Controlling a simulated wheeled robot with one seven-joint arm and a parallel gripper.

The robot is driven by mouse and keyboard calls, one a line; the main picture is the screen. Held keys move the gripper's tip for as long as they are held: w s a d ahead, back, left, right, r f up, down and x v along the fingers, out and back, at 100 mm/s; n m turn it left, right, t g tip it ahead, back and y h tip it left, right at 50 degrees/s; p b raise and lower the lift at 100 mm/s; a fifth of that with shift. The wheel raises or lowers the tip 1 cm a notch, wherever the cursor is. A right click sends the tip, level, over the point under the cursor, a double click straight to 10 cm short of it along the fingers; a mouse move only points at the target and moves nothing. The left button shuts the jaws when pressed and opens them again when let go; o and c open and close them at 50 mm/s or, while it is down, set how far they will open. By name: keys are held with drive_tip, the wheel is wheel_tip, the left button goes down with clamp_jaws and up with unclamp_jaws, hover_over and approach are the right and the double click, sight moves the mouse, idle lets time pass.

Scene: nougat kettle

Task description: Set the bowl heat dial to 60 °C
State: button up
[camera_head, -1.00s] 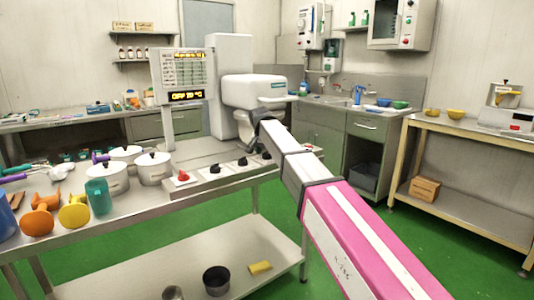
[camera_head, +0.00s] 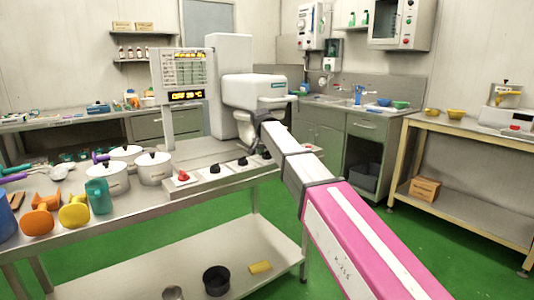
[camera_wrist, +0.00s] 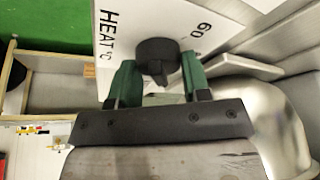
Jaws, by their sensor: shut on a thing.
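The bowl heat dial (camera_wrist: 157,54) is a round black knob with a raised bar, on a white panel (camera_wrist: 112,22) marked "HEAT °C" on one side and "60" on the other. My gripper (camera_wrist: 158,80) has two green fingers, one on each side of the knob, and is shut on it. The bar's end points towards the bottom of the wrist view; the finer scale is hidden or out of frame. In the head view, my arm hides the gripper and the gripped dial. The machine's lit display (camera_head: 187,96) seems to read about 20 °C.
A red knob (camera_head: 182,175) and black knobs (camera_head: 215,167) line the front panel. A metal bowl (camera_wrist: 275,120) lies close to my gripper at the right in the wrist view.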

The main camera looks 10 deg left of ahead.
drive_tip(key=n+y, duration=0.1)
drive_tip(key=n, duration=0.2)
drive_tip(key=n+y, duration=0.1)
drive_tip(key=n, duration=0.2)
drive_tip(key=shift+n+y, duration=0.3)
drive_tip(key=shift+n, duration=0.1)
drive_tip(key=n+g, duration=0.1)
drive_tip(key=n, duration=0.2)
drive_tip(key=n+g+y, duration=0.1)
drive_tip(key=n, duration=0.1)
drive_tip(key=shift+n+y, duration=0.3)
drive_tip(key=shift+n, duration=0.1)
drive_tip(key=o, duration=0.9)
drive_tip(key=v, duration=1)
drive_tip(key=shift+s+d+r, duration=0.15)
drive_tip(key=shift+r, duration=0.15)
drive_tip(key=shift+c, duration=0.2)
